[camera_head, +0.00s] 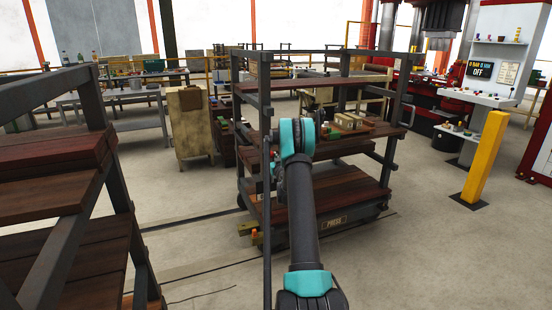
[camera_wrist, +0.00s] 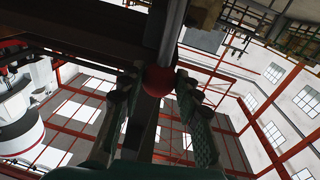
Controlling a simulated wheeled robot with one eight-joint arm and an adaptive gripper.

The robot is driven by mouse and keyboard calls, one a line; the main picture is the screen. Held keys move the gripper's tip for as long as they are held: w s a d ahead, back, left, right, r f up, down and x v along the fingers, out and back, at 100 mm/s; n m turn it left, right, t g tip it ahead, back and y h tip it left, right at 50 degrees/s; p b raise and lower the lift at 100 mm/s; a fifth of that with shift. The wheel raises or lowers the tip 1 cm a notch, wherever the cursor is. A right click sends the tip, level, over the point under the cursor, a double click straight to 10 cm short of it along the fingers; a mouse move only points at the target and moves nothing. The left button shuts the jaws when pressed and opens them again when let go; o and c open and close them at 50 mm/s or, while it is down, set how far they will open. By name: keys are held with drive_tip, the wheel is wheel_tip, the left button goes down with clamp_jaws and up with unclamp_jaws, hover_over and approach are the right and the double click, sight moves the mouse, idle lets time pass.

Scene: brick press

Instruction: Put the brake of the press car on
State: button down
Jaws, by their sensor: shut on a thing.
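The press car (camera_head: 352,187) is a dark metal rack on wheels with brown wooden shelves and a "PRESS" plate (camera_head: 334,222) low on its near side. It stands in the middle of the head view, partly covered by my arm. In the wrist view, a red ball knob (camera_wrist: 158,79) sits at the end of a grey rod (camera_wrist: 172,35). My gripper (camera_wrist: 158,92) is shut on this knob, with one finger on each side. In the head view my gripper is hidden behind my arm, at the near left side of the car.
Another dark rack (camera_head: 60,235) with wooden shelves stands close at the left. A beige cabinet (camera_head: 190,130) is behind, left of the car. A yellow post (camera_head: 482,158) and a white control console (camera_head: 490,70) stand at the right. The floor right of the car is clear.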

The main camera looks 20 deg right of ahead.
drive_tip(key=a+f+n, duration=0.1)
drive_tip(key=a+n, duration=0.3)
drive_tip(key=a, duration=0.2)
drive_tip(key=shift+s+f, duration=0.15)
drive_tip(key=shift+f, duration=0.05)
drive_tip(key=c, duration=1.1)
unclamp_jaws()
drive_tip(key=shift+a, duration=0.1)
drive_tip(key=shift+o, duration=0.2)
drive_tip(key=s, duration=1.2)
drive_tip(key=shift+a+f, duration=0.15)
drive_tip(key=shift+f, duration=0.3)
